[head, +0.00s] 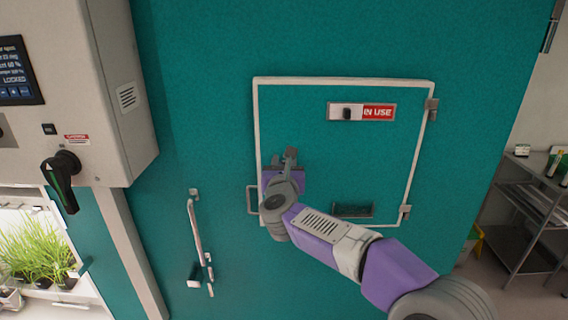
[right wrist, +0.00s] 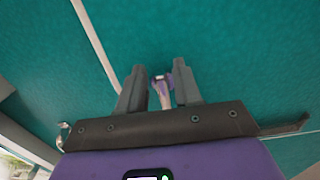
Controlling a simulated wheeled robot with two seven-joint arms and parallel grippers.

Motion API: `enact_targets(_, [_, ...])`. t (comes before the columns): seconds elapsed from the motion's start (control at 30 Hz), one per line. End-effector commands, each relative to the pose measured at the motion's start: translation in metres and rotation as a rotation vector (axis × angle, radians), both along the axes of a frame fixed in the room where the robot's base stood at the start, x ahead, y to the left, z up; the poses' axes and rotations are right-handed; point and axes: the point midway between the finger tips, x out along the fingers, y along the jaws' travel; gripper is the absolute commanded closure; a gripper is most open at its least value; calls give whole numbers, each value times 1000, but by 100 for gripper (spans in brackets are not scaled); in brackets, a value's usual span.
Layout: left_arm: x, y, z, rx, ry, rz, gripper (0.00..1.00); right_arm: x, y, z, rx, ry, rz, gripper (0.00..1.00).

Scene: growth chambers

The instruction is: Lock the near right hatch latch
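A teal hatch (head: 325,140) with a white frame is in the wall in the head view, closed. Near its top right is a plate with a dark knob (head: 347,112) and a red "IN USE" label (head: 378,112). A pale bracket handle (head: 252,199) sits at its left edge. My right gripper (head: 290,156) is in front of the hatch's lower left part and hides what lies behind. In the right wrist view its two fingers (right wrist: 156,88) stand apart. A small purple and pale thing (right wrist: 162,88) shows between them; I cannot tell what it is. My left gripper is out of view.
A dark handle (head: 353,210) is low on the hatch, and hinges (head: 431,108) are on its right. A long door handle (head: 196,235) and a control box (head: 75,90) with a black rotary switch (head: 60,180) are at left. A metal shelf (head: 530,220) stands at right.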

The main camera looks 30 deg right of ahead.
Motion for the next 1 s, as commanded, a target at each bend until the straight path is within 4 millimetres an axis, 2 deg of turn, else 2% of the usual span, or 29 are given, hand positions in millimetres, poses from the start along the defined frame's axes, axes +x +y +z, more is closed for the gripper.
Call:
enact_targets(0.03, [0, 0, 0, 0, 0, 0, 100, 0, 0, 0, 0, 0, 0, 75])
enact_targets(0.2, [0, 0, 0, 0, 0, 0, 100, 0, 0, 0, 0, 0, 0, 100])
enact_targets(0.67, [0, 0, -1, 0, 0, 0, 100, 1, 2, 0, -55, 33, 0, 100])
enact_targets(1.0, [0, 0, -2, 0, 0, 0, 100, 4, 7, -1, -272, 165, -2, 100])
